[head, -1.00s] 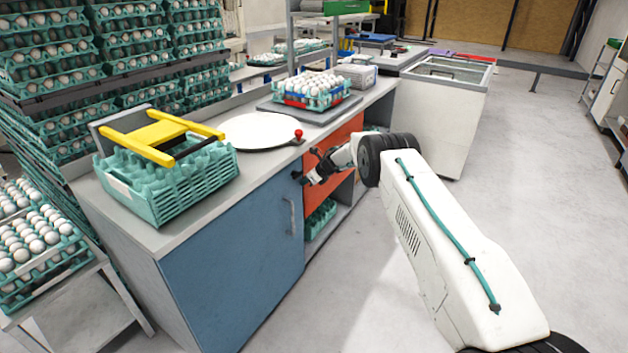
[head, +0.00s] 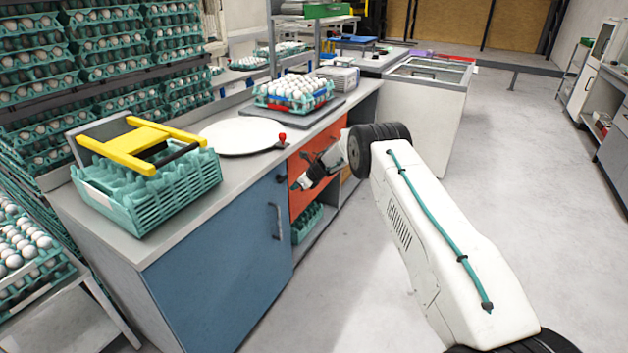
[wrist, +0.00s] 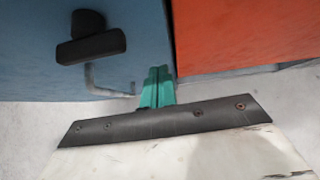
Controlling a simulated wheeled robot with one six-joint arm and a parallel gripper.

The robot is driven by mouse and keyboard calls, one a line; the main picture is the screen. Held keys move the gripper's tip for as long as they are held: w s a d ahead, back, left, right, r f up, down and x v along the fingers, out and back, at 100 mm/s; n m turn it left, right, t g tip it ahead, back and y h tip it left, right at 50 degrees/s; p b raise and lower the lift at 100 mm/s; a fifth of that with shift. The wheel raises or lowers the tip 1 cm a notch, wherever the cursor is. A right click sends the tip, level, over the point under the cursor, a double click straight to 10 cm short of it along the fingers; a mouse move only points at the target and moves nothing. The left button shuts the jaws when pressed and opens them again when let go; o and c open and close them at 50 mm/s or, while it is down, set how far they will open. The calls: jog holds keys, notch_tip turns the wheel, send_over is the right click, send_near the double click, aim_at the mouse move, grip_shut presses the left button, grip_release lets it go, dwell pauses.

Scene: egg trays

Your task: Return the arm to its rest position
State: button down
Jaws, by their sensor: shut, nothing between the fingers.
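My gripper (head: 300,184) is at the end of my white arm, in front of the counter, near the boundary between the blue cabinet door (head: 225,250) and the orange panel (head: 303,195). In the wrist view its teal fingers (wrist: 157,86) are together with nothing between them. Behind them are the blue door (wrist: 40,60) on the left and the orange panel (wrist: 240,35) on the right. My forearm runs down to the lower right of the head view.
On the counter (head: 110,248) are a teal crate (head: 165,195) with a yellow frame (head: 150,145), a round white plate (head: 240,138) and an egg tray (head: 290,104). Stacked egg trays stand at the left. A black knob (wrist: 90,45) sits close in the wrist view. Floor (head: 520,180) is clear at right.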

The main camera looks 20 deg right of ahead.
jog(key=s+d+r+m+t+h, duration=0.1)
jog(key=s+d+r+m+h, duration=0.25)
jog(key=d+m, duration=0.45)
jog(key=s+d+r+m+t+h, duration=0.1)
jog(key=s+d+r+m+h, duration=0.3)
jog(key=d+m, duration=0.35)
jog(key=s+d+r+m+g+h, duration=0.3)
jog(key=s+r+m+g+h, duration=0.1)
jog(key=s+r+m, duration=1.2)
jog(key=s+a+r+m+g+y, duration=0.1)
jog(key=s+a+r+m, duration=0.3)
jog(key=s, duration=1.1)
jog(key=s+a+r+m+g+y, duration=0.1)
jog(key=s+a+r+m, duration=0.4)
jog(key=s, duration=1.1)
jog(key=s+a+r+m+g+y, duration=0.1)
jog(key=s+a+r+m+y, duration=0.2)
jog(key=s, duration=1.2)
jog(key=shift+s+a+r+m, duration=0.3)
jog(key=shift+a+r+m, duration=0.35)
jog(key=shift+a+r, duration=1.85)
